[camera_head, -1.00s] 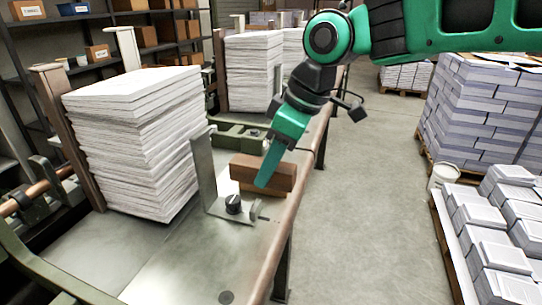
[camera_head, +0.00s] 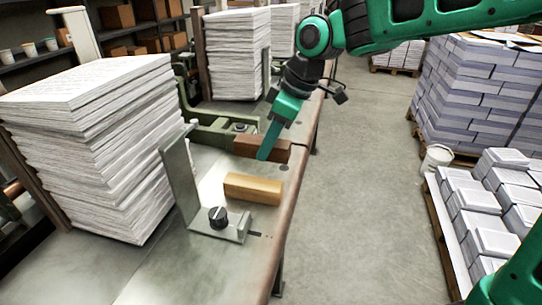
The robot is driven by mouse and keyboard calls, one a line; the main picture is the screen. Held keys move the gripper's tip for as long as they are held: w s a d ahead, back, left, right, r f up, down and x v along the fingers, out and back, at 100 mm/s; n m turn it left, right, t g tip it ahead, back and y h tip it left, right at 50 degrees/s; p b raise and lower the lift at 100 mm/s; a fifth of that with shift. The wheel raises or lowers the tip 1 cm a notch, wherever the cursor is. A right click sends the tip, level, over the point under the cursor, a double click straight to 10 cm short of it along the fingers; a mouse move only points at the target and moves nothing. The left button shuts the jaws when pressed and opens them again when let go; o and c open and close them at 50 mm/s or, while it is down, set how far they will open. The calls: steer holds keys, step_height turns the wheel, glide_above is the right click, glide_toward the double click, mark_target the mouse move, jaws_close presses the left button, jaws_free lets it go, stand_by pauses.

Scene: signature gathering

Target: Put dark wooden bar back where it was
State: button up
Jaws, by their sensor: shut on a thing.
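The dark wooden bar (camera_head: 246,147) is a reddish-brown block near the right edge of the grey metal bench (camera_head: 150,275). My gripper (camera_head: 268,152) comes down over it from above and is shut on it; a green finger covers part of the bar. I cannot tell whether the bar touches the bench top. A lighter, yellowish wooden bar (camera_head: 253,188) lies on the bench on the near side of the dark bar, apart from the gripper.
An upright metal bracket (camera_head: 181,182) with a black knob (camera_head: 217,216) stands left of the bars. A tall paper stack (camera_head: 90,150) fills the bench's left side. A green metal fixture (camera_head: 212,128) lies behind.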

steer(key=w+f, duration=0.1)
steer(key=w+d+f, duration=0.1)
steer(key=w, duration=0.1)
steer(key=shift+f, duration=1.95)
steer(key=shift+f, duration=0.1)
steer(key=o, duration=1)
steer(key=shift+o, duration=0.2)
steer(key=v, duration=1.2)
